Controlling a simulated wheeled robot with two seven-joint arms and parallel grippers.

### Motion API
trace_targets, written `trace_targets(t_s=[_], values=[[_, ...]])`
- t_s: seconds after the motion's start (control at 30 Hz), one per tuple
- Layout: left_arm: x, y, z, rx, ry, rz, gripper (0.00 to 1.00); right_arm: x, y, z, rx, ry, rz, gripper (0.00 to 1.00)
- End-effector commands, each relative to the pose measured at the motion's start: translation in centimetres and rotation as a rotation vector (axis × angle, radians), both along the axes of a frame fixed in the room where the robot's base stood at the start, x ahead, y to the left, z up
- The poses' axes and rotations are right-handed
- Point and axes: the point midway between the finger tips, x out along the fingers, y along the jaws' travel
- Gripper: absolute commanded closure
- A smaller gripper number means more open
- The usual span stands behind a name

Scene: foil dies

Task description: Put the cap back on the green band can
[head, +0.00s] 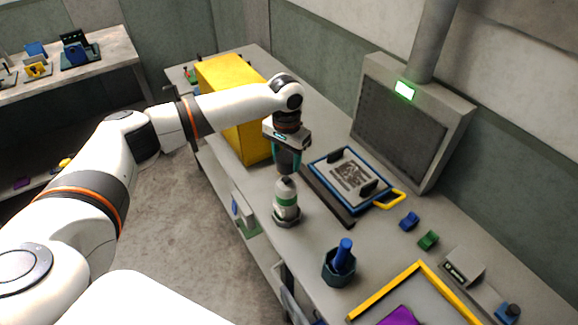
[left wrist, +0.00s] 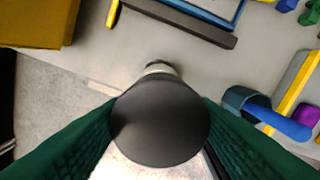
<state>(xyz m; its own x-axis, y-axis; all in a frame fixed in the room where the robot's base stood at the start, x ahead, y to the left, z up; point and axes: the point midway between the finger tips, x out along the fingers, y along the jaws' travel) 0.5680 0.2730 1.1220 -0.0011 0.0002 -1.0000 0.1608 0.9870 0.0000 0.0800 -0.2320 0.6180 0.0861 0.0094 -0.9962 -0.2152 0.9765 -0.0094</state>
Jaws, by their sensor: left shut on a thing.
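The green band can (head: 286,198), white and grey with a green band, stands upright in a dark round base on the bench. My left gripper (head: 287,168) points down right above it and is shut on the dark cap (left wrist: 160,120). In the left wrist view the cap fills the space between the green fingers (left wrist: 160,125), and a pale bit of the can (left wrist: 158,68) shows past its far edge. In the head view the cap is mostly hidden by the fingers. I cannot tell whether it touches the can's top. My right gripper is not in view.
A yellow box (head: 232,85) stands behind the gripper on the bench (head: 330,235). A blue-framed tray (head: 322,168) and dark bar (head: 328,196) lie to the right. A dark cup with a blue handle (head: 343,262) stands nearer. A grey filter panel (head: 405,125) stands at the back.

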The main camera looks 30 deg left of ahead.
Motion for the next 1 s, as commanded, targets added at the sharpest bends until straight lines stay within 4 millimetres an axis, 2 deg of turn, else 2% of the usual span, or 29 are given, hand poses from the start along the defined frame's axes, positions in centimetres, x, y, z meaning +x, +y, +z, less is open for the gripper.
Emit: trace_targets(t_s=[0.27, 0.7, 1.0], values=[[0.1, 0.1, -1.2, 0.001, -0.001, -0.001, 0.69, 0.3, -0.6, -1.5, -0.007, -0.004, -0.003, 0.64], [0.1, 0.1, -4.5, 0.002, -0.001, -0.001, 0.69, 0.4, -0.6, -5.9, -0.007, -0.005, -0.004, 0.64], [0.0, 0.0, -6.2, 0.000, -0.001, -0.001, 0.69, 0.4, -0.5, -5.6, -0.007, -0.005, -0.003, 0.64]])
